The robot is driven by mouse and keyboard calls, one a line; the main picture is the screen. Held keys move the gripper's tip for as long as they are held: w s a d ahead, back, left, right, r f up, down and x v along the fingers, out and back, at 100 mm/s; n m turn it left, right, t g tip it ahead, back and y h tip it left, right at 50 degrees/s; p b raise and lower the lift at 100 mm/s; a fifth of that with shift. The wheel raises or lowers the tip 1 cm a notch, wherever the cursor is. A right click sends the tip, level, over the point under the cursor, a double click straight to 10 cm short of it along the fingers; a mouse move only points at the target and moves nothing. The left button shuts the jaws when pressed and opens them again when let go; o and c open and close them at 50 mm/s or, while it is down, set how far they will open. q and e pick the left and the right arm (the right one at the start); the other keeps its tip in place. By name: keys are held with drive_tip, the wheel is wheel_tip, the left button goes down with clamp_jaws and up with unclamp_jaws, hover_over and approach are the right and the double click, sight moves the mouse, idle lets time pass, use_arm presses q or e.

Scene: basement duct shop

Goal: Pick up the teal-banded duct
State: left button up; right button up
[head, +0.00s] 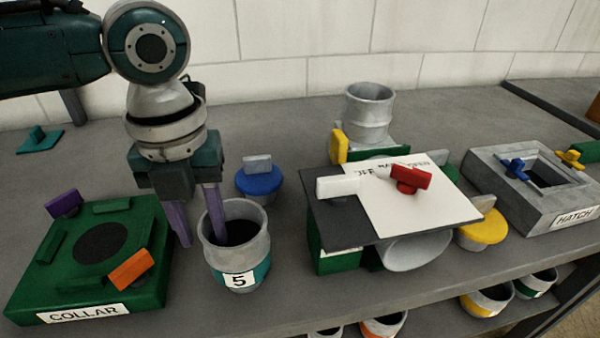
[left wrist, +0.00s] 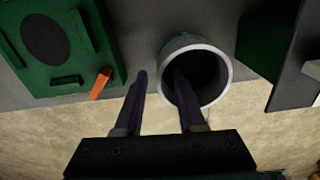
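The teal-banded duct (head: 240,256) is a grey open cylinder, upright on the bench, with a teal band low down and a label "5". In the left wrist view its round rim (left wrist: 227,78) shows from above. My left gripper (head: 201,238) points down at the duct's left side, fingers apart. One purple finger reaches into the mouth; the other is outside, left of the wall. The left wrist view shows the same two fingers (left wrist: 160,73), with a gap between the outer finger and the rim. Contact with the wall cannot be told. My right gripper is not in view.
A green COLLAR fixture (head: 100,255) with an orange tab (head: 131,269) lies left. A blue-based knob (head: 258,178) stands behind the duct.

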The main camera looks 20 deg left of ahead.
use_arm(q)
clamp_jaws()
idle(1.4)
